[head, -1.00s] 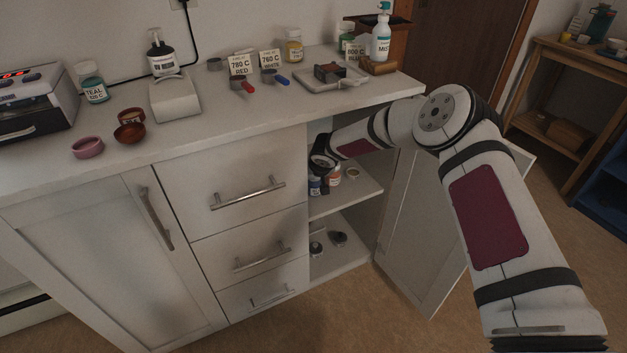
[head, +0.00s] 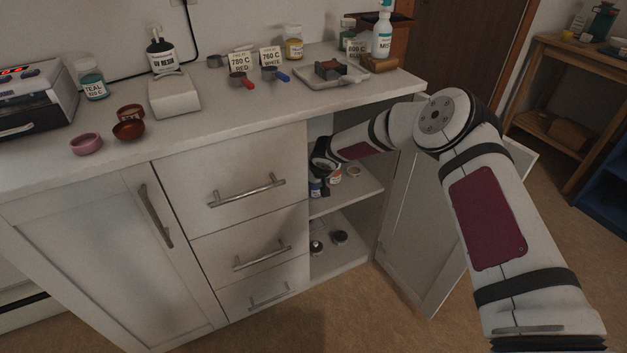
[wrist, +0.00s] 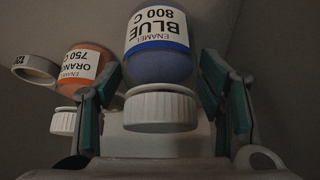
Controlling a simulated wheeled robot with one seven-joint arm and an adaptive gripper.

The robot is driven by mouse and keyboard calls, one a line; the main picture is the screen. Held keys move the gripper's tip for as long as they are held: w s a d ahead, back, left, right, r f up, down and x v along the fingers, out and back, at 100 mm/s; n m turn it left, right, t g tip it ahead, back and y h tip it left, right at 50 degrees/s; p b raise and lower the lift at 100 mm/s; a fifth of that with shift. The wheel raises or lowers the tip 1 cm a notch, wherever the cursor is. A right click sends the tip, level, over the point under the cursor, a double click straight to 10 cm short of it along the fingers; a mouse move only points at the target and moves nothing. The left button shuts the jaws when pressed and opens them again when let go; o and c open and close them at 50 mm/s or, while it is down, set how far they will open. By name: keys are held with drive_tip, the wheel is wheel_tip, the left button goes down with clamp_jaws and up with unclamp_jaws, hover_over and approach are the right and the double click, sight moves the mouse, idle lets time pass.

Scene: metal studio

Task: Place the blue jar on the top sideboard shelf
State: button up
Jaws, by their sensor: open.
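The blue jar (wrist: 160,62), labelled "BLUE 800 C" with a white lid, appears inverted in the wrist view, between the two green-padded fingers. My gripper (wrist: 160,78) is open around it; I cannot tell whether either pad touches it. In the head view my gripper (head: 322,166) is inside the open sideboard compartment, and the blue jar (head: 315,188) shows partly below it. The jar appears to stand on the upper shelf (head: 352,193) of that compartment.
An orange jar (wrist: 84,68) stands close beside the blue jar, with a pale ring (wrist: 35,68) near it. A lower shelf (head: 335,257) holds small dark items. The open door (head: 420,240) is to the right. The sideboard top (head: 215,120) carries jars, bowls and cards.

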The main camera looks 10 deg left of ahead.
sight(317, 186)
drive_tip(key=shift+r, duration=0.1)
drive_tip(key=shift+s+r+p, duration=0.1)
drive_tip(key=shift+r+p, duration=0.2)
drive_tip(key=shift+r, duration=0.05)
drive_tip(key=p+v, duration=0.1)
drive_tip(key=v, duration=0.5)
drive_tip(key=shift+s+d+r, duration=0.15)
drive_tip(key=shift+s+r, duration=0.15)
